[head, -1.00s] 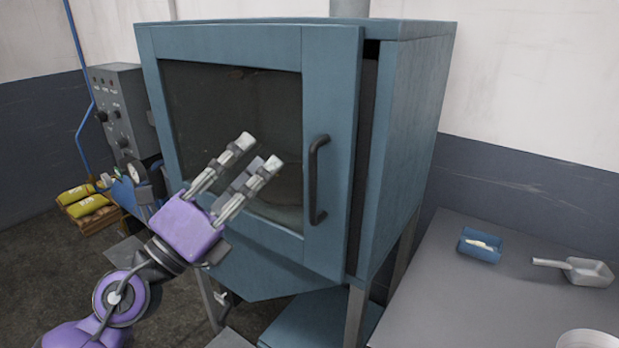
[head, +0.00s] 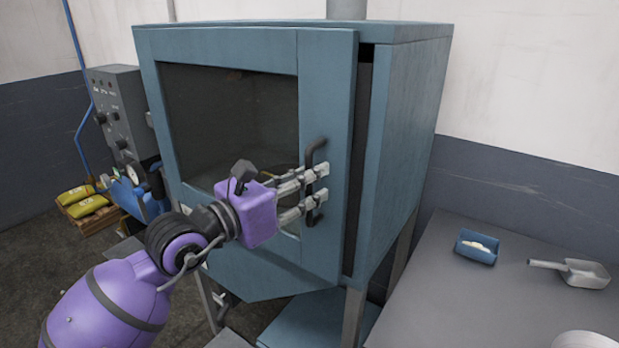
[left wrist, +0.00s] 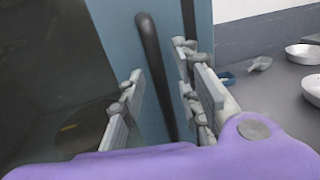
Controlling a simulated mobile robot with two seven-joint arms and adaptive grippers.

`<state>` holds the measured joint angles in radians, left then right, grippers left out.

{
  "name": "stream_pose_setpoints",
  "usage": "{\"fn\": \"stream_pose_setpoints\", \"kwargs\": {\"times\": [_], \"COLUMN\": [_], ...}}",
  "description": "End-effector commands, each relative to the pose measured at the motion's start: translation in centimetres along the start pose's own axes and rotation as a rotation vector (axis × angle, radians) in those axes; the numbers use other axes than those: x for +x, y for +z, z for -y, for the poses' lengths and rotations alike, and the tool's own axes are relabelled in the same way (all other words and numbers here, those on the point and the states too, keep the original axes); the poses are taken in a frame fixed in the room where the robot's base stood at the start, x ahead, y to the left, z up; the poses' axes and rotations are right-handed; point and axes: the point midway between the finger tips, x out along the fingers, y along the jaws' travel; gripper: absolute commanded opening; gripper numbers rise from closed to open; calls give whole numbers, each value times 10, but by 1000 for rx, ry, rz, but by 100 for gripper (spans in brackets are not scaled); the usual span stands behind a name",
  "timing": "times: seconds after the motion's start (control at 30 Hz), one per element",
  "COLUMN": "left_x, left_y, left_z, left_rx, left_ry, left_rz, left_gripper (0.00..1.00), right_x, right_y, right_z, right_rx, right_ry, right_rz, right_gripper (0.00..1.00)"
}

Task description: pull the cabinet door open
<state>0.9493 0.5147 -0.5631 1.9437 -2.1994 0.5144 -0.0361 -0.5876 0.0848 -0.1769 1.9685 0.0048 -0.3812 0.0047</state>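The blue cabinet (head: 240,42) has a door with a dark window (head: 225,110) and a dark vertical bar handle (head: 316,148). A dark gap runs down the door's right edge, so the door stands slightly ajar. My left gripper (head: 322,184) is at the handle, and its two fingers cover part of the bar in the head view. In the left wrist view the handle (left wrist: 150,50) runs between the fingers of the left gripper (left wrist: 160,85), which stand apart and open. Contact with the bar cannot be told. My right gripper is out of view.
A grey table (head: 480,310) at the right holds a blue tray (head: 477,249) and a metal scoop (head: 575,272). A control box (head: 122,115) stands left of the cabinet. Yellow bags (head: 85,203) lie on a pallet on the floor behind.

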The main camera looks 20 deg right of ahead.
Motion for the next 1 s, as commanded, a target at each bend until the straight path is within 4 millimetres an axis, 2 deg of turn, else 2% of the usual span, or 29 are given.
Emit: {"fn": "stream_pose_setpoints", "kwargs": {"times": [0.13,0.37,0.63,1.0], "left_x": [9,10,9,8], "left_y": [0,0,0,-1], "left_z": [0,0,0,0], "left_rx": [-1,-2,-2,-2], "left_ry": [0,0,0,-1], "left_rz": [1,1,1,1], "left_gripper": [31,31,0,0], "right_x": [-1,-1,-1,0], "right_y": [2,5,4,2], "right_z": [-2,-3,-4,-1], "right_rx": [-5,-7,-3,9], "right_ry": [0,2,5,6], "right_rz": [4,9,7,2], "right_gripper": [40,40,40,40]}}
